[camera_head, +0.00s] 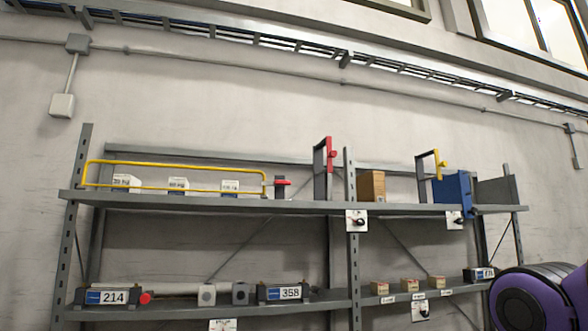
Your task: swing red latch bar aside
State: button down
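A short red bar (330,148) stands upright on a dark grey frame on the upper shelf, left of the middle post, with a small red knob on its right side. A second, smaller red piece (282,182) lies level on a dark block at the right end of a yellow rail (180,166). I cannot tell which of the two is the latch bar. My gripper is not in view; only a purple and black part of my arm shows at the lower right, well away from both red pieces.
The upper shelf (150,197) also holds white boxes behind the rail, a wooden block (371,186), a yellow-handled frame (439,164) and a blue box (452,190). The lower shelf has units marked 214 (113,297) and 358 (289,292), and several small wooden blocks.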

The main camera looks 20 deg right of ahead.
aim_at(331, 153)
jog(key=i+j, duration=0.3)
jog(key=i, duration=0.15)
jog(key=i+j, duration=0.3)
jog(key=i+z, duration=0.05)
jog(key=i, duration=0.05)
